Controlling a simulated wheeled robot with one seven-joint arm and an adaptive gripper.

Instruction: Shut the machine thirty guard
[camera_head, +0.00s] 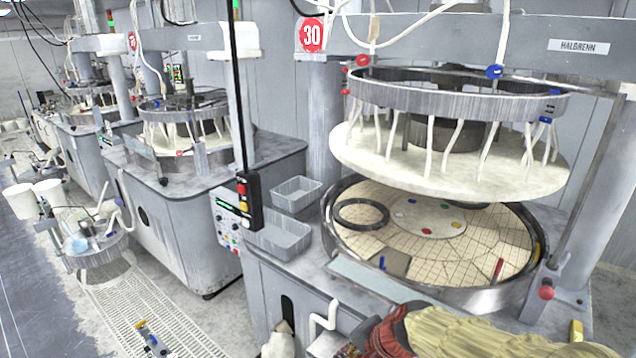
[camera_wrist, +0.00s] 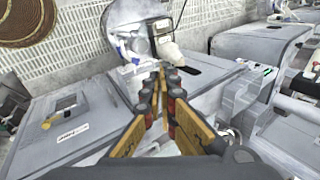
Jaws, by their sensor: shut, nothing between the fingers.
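Machine thirty stands at the right of the head view, marked by a red round 30 sign (camera_head: 312,35). Its round tiled platen (camera_head: 470,262) lies uncovered in a dark rim, with a white upper plate (camera_head: 450,172) hanging above it. A pale flat strip (camera_head: 375,283) runs along the platen's front edge, near a bracket with a red knob (camera_head: 547,290). I cannot tell for certain which part is the guard or how it stands. My gripper (camera_wrist: 160,72) is shut and empty in the wrist view, pointing toward a white cabinet. I cannot make it out in the head view.
Grey bins (camera_head: 280,238) sit left of the platen, beside a hanging control box (camera_head: 249,203). A dark ring (camera_head: 361,214) lies on the platen. Similar machines line the left. A pale floor grating (camera_head: 150,310) runs between. A grey-white cabinet (camera_wrist: 62,125) is left of my gripper.

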